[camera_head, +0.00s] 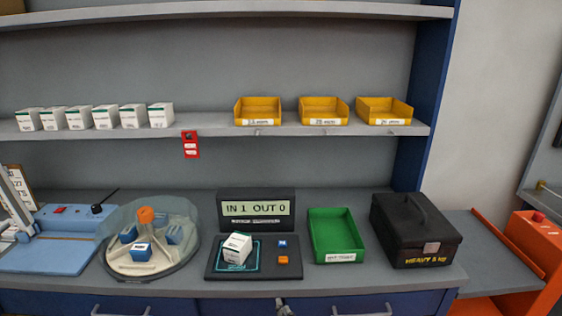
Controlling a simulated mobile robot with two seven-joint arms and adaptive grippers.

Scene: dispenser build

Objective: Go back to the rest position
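Neither of my grippers can be made out in the head view. A small grey part (283,307) pokes up at the bottom edge, near the middle; too little of it shows to say what it is. On the bench, a white box (237,248) sits tilted on the left part of a black pad (220,271). A display (256,209) behind it reads "IN 1 OUT 0". A blue button (283,244) and an orange button (283,260) are on the pad's right side.
A round clear-lidded dispenser (187,245) and a blue device (60,260) stand left. A green tray (333,231) and a black case (415,230) stand right. The shelf (215,127) holds several white boxes (105,116) and yellow bins (322,111). An orange unit (535,255) is far right.

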